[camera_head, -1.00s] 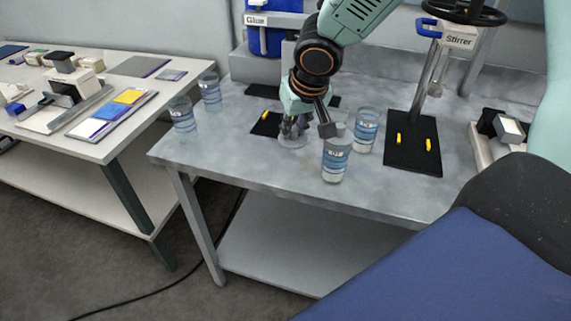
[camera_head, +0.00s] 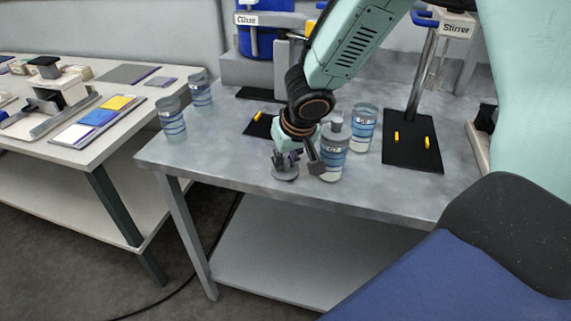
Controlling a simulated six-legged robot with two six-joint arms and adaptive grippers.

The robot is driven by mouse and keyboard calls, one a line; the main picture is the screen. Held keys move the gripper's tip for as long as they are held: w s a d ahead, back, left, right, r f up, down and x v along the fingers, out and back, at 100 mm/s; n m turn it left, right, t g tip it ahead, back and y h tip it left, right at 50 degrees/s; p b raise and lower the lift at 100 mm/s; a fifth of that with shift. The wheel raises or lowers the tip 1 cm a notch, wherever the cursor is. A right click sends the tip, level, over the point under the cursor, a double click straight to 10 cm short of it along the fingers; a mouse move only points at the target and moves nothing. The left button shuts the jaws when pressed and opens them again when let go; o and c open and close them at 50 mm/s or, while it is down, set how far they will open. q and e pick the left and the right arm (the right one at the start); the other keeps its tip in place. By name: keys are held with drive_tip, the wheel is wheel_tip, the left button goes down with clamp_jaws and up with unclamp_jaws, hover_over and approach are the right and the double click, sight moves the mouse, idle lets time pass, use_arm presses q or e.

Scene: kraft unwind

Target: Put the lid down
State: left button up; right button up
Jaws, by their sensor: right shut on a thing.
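My right gripper (camera_head: 285,160) points down over the front part of the grey table (camera_head: 225,165). It is shut on the lid (camera_head: 285,174), a small grey disc just under the fingertips. The lid is low at the table top near the front edge; I cannot tell whether it touches. The gripper partly hides the lid and overlaps a beaker (camera_head: 333,168) with blue bands just to the right. A grey knob shows at that beaker's top. My left gripper is not in view.
Another banded beaker (camera_head: 364,132) stands behind right, and two more (camera_head: 171,120) (camera_head: 200,92) stand at the table's left end. A black mat (camera_head: 412,150) with yellow pieces lies under the stirrer (camera_head: 436,60). The glue container (camera_head: 262,35) stands at the back. Bare table lies left of the gripper.

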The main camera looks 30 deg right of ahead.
drive_tip(key=shift+w+d+f, duration=0.1)
drive_tip(key=shift+d+f, duration=0.05)
drive_tip(key=shift+d, duration=0.1)
drive_tip(key=shift+a+f+b, duration=0.15)
drive_tip(key=shift+b, duration=0.15)
drive_tip(key=o, duration=0.8)
drive_tip(key=shift+o, duration=0.2)
